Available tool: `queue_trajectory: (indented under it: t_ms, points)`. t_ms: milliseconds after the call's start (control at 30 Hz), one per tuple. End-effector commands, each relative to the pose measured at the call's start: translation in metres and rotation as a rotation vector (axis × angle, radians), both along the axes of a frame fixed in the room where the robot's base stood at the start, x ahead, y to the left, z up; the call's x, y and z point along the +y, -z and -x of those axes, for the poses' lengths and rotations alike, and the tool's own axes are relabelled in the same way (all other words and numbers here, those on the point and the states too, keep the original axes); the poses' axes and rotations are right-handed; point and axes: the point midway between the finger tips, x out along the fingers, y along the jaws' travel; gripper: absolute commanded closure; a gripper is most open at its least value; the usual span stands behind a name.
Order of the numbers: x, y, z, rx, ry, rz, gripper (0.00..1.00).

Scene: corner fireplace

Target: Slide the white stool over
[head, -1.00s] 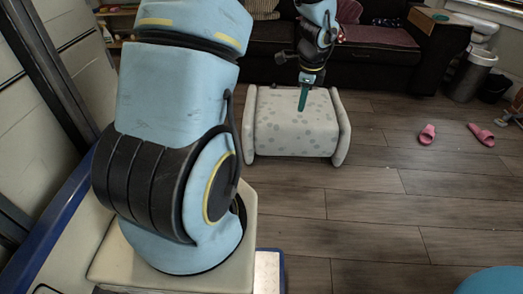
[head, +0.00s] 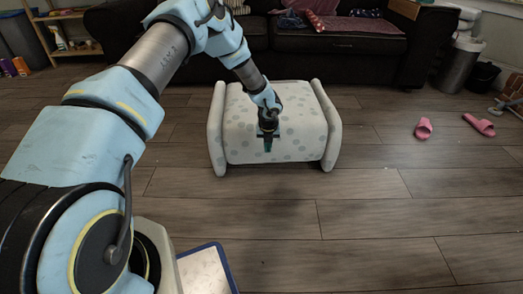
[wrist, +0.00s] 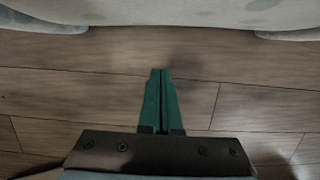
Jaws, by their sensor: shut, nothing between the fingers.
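The white stool (head: 300,105) has grey spots and rounded side panels. It stands upright on the wooden floor in front of the dark sofa. My gripper (head: 267,147) overlaps the stool's near face in the head view, pointing down. In the wrist view its green fingers (wrist: 160,74) are pressed together with nothing between them. There the stool's lower edge (wrist: 170,14) runs along the top, with bare floor between it and the fingertips. The fingers look apart from the stool there. My forearm hides part of the stool's top.
A dark sofa (head: 340,62) stands close behind the stool. Pink slippers (head: 423,129) lie on the floor to the right, near a bin (head: 459,68). A shelf (head: 70,36) stands at the back left.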

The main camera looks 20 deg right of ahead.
Motion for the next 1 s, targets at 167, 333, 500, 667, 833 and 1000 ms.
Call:
queue_trajectory:
  t_ms: [167,333,500,667,833,1000]
  points:
    - [-0.002,0.040,-0.007,0.003,-0.004,-0.001,1.00]
    - [-0.006,0.075,-0.015,0.003,-0.005,-0.001,1.00]
    - [-0.014,0.087,-0.034,-0.001,-0.012,0.004,1.00]
    - [-0.021,0.085,-0.049,0.000,-0.008,0.001,1.00]
    - [-0.024,0.083,-0.054,0.002,-0.006,0.000,1.00]
    - [-0.024,0.082,-0.055,0.002,-0.005,-0.002,1.00]
